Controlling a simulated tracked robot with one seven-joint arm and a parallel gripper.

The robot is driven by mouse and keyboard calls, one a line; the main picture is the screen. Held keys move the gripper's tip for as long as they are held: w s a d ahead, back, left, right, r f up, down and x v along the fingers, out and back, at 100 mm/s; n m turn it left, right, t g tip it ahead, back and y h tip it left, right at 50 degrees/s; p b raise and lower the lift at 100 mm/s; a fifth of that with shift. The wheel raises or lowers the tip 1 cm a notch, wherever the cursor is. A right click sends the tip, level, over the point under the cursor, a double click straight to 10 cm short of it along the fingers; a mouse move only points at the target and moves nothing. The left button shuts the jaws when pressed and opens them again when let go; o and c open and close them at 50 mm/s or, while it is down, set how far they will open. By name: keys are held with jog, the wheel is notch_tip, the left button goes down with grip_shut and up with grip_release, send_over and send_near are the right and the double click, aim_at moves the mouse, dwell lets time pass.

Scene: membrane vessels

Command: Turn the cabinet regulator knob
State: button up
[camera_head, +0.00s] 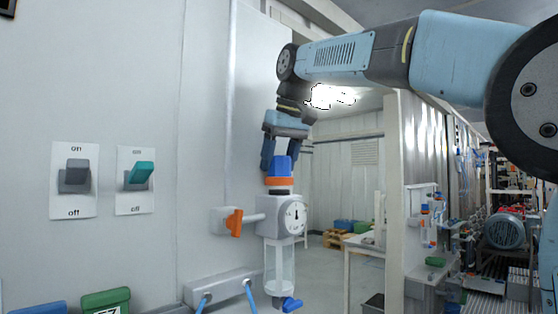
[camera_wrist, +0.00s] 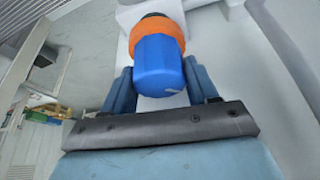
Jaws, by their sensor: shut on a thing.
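The regulator knob (camera_head: 279,166) is blue with an orange collar (camera_head: 280,181) below it, on top of a grey regulator body (camera_head: 272,217) with a round dial (camera_head: 294,215). My gripper (camera_head: 282,150) reaches down over the knob from above. In the wrist view the blue knob (camera_wrist: 158,68) sits between the two blue fingers of my gripper (camera_wrist: 160,88), one on each side, and the orange collar (camera_wrist: 157,35) lies beyond it. My gripper is shut on the knob. The contact faces of the fingers are partly hidden.
An orange valve handle (camera_head: 235,222) sticks out left of the regulator. A clear bowl (camera_head: 280,265) with a blue tap (camera_head: 292,304) hangs below. Two switches, one grey (camera_head: 75,176) and one green (camera_head: 140,173), are on the wall at left. A white table (camera_head: 365,244) stands behind at right.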

jog(key=o, duration=1)
jog(key=v, duration=1.3)
jog(key=shift+d+r, duration=0.2)
jog(key=shift+r, duration=0.1)
jog(key=s+d+f+m+h, duration=0.1)
jog(key=s+d+f, duration=0.5)
jog(key=f, duration=0.8)
jog(key=s+d+f+m+t, duration=0.1)
jog(key=s+d+f+m, duration=0.3)
jog(key=d+f, duration=0.5)
jog(key=s+d+f+m+t+h, duration=0.1)
jog(key=s+d+f, duration=0.6)
jog(key=f, duration=1.3)
jog(key=shift+s+d+f+m+h, duration=0.35)
jog(key=shift+d+m, duration=0.2)
jog(key=shift+m, duration=0.25)
